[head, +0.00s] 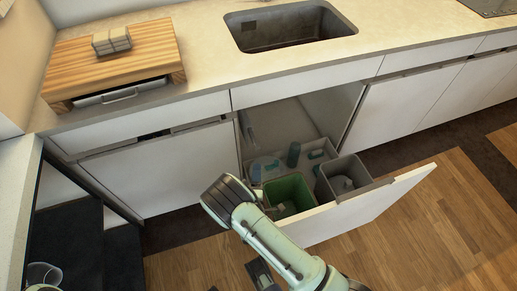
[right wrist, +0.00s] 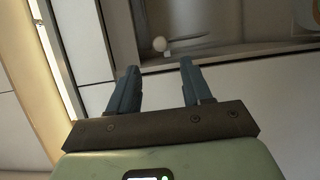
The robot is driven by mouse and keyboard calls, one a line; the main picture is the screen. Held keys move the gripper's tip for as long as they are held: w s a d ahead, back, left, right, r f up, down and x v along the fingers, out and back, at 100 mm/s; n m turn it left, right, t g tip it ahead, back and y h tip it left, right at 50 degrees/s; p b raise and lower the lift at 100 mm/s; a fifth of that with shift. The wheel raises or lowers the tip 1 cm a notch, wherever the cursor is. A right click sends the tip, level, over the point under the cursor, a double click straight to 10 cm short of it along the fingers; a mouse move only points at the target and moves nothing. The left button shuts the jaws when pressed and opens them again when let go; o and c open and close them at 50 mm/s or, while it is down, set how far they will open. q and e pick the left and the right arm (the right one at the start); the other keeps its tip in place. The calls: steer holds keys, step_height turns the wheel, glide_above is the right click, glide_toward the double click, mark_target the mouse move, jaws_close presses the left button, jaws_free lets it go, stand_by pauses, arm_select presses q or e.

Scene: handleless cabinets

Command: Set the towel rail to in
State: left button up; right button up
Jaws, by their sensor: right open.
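The towel rail is hard to make out. A thin pale piece (head: 251,133) on the left inner side of the open cabinet under the sink may be part of it in the head view. My left gripper is not identifiable.
The drawer front (head: 365,208) is pulled out under the sink (head: 290,28). Behind it are a green bin (head: 290,188), a grey bin (head: 345,170) and bottles in a tray. A wooden board (head: 125,68) lies on the counter. Wooden floor is clear at right.

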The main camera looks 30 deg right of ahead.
mark_target(259, 150)
steer(key=b+x, duration=0.1)
steer(key=x, duration=1)
arm_select(q)
steer(key=shift+w+a+f+t, duration=0.2)
steer(key=shift+w+a+f, duration=0.1)
steer(key=shift+w+f, duration=0.25)
steer(key=shift+w+a+f+t, duration=0.25)
steer(key=shift+w+f, duration=0.1)
steer(key=shift+w, duration=0.25)
